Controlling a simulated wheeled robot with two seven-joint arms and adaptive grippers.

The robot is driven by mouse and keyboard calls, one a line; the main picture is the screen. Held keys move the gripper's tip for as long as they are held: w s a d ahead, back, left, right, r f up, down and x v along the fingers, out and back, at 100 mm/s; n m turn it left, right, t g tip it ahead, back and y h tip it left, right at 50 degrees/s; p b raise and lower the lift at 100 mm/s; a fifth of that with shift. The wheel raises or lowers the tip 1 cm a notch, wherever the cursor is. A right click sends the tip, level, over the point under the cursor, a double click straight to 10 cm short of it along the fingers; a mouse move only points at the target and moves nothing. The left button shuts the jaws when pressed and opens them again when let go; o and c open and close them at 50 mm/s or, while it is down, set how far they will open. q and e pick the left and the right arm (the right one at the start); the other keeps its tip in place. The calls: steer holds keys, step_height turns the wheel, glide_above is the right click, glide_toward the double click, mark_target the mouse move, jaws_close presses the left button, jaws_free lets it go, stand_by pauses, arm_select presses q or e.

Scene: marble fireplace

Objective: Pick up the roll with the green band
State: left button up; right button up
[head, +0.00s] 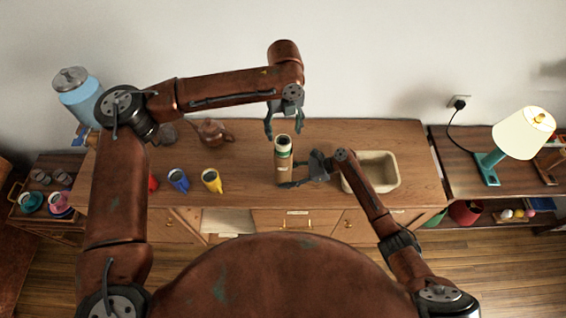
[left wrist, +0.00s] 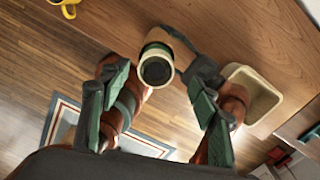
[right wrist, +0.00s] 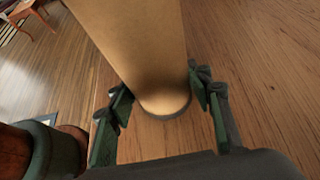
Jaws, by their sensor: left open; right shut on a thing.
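The roll (head: 283,153) is a tan upright cylinder with a green band near its top, standing over the middle of the wooden counter. My right gripper (head: 288,172) is shut on its lower part from the right. In the right wrist view the roll's tan side (right wrist: 135,45) runs down between the fingers, with its lower end above or on the wood; I cannot tell which. My left gripper (head: 284,127) is open and empty, pointing down just above the roll. The left wrist view shows the roll's pale rim and dark hollow top (left wrist: 156,71) between and beyond the open fingers.
The counter (head: 250,205) also bears a yellow mug (head: 212,181), a blue mug (head: 178,180), a red mug (head: 153,183) and a brown teapot (head: 214,132) to the left. A beige basin (head: 381,172) is right of my right gripper. A lamp (head: 523,132) stands far right.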

mark_target(283, 141)
arm_select(q)
steer(key=shift+s+a+f, duration=0.1)
steer(key=shift+s+f, duration=0.1)
steer(key=shift+f, duration=1.4)
steer(key=shift+s+a+f, duration=0.1)
steer(key=shift+s+f, duration=0.05)
steer(key=shift+f, duration=1.4)
jaws_close()
